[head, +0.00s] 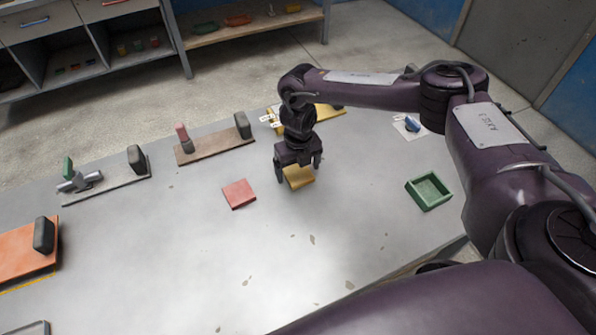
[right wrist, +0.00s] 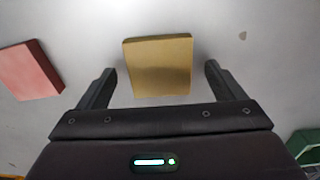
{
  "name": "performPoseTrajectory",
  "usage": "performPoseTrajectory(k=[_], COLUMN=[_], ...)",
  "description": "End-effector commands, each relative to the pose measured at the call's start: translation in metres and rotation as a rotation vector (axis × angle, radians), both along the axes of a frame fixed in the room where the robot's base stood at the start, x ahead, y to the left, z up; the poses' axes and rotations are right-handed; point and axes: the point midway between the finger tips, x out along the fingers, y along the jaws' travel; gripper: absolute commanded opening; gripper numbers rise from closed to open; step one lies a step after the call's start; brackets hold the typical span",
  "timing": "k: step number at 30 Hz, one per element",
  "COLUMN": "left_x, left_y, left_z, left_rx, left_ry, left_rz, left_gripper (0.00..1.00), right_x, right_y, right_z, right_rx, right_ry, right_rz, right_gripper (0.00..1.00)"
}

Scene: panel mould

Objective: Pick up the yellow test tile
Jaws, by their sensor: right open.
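The yellow test tile (head: 300,178) lies flat on the grey table, partly hidden in the head view by my right gripper (head: 299,178). In the right wrist view the yellow tile (right wrist: 159,65) is a plain square block. My right gripper (right wrist: 160,80) is open, pointing down over the tile, with one finger on each side of it. Gaps show between the tile and both fingers, and the jaws hold nothing. My left gripper is not in view.
A red tile (head: 239,194) lies left of the yellow one, and a green open tray (head: 429,190) stands to the right. Boards with black handles (head: 215,145) line the table's far left side. The table's front middle is clear.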

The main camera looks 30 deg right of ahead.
Motion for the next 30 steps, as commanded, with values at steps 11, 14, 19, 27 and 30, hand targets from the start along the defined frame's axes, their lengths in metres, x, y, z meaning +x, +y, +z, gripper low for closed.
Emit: performPoseTrajectory(k=[11,14,19,27,30], left_x=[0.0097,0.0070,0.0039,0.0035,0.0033], left_y=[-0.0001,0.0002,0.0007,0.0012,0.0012], left_z=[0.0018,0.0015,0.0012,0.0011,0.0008], left_rx=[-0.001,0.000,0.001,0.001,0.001], left_ry=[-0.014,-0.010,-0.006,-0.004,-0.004], left_rz=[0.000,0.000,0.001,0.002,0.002], left_gripper=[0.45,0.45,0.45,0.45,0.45], right_x=[0.0003,0.0003,0.0003,0.0006,0.0009], right_y=[-0.0003,-0.0002,-0.0002,-0.0001,0.0000], right_z=[-0.0080,-0.0078,-0.0077,-0.0072,-0.0050], right_rx=[0.000,0.000,0.000,0.000,0.001], right_ry=[-0.001,-0.001,-0.001,-0.002,-0.003], right_rz=[-0.001,-0.001,-0.001,-0.001,-0.001], right_gripper=[0.83,0.69,0.47,0.39,0.39])
